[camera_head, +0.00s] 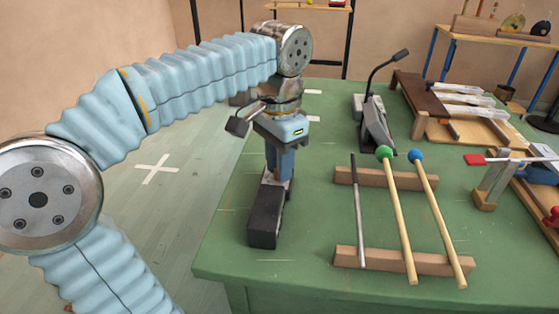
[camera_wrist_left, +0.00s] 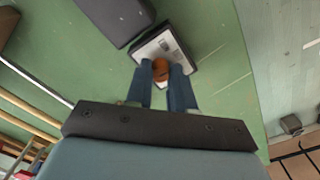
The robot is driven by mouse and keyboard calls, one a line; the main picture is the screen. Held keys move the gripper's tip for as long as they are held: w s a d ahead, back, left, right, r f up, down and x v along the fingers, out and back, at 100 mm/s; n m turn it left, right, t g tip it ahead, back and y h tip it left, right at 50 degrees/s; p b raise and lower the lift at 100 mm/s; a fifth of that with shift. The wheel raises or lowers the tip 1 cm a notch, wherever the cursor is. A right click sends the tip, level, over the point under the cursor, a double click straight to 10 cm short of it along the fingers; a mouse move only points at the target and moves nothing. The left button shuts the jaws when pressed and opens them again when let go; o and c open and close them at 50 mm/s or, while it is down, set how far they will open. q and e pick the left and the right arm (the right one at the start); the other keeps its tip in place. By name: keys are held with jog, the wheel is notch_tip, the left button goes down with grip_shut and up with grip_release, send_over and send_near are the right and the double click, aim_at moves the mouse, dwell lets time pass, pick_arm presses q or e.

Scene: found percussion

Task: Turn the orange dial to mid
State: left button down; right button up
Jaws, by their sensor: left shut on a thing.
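The orange dial (camera_wrist_left: 160,68) shows in the left wrist view, on the pale top panel of a small dark-edged box (camera_wrist_left: 183,45). In the head view this box (camera_head: 277,177) is mostly behind my gripper, and the dial is hidden. My left gripper (camera_head: 279,172) points straight down over the box. Its two blue fingers (camera_wrist_left: 167,88) are on either side of the dial, shut on it. The dial's pointer and the panel marks are too small to read. My right gripper is not in view.
A black block (camera_head: 265,217) lies just in front of the dial box. To the right, a wooden rack (camera_head: 352,257) carries a metal rod and two mallets (camera_head: 400,215). A black stand (camera_head: 374,127) with a bent neck is behind. The green table (camera_head: 310,215) is bare between block and rack.

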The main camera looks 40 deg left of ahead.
pick_arm(q)
jog(key=c, duration=1)
grip_release()
notch_tip(320, 180, up, 14)
jog(key=p, duration=0.3)
jog(key=shift+f, duration=0.1)
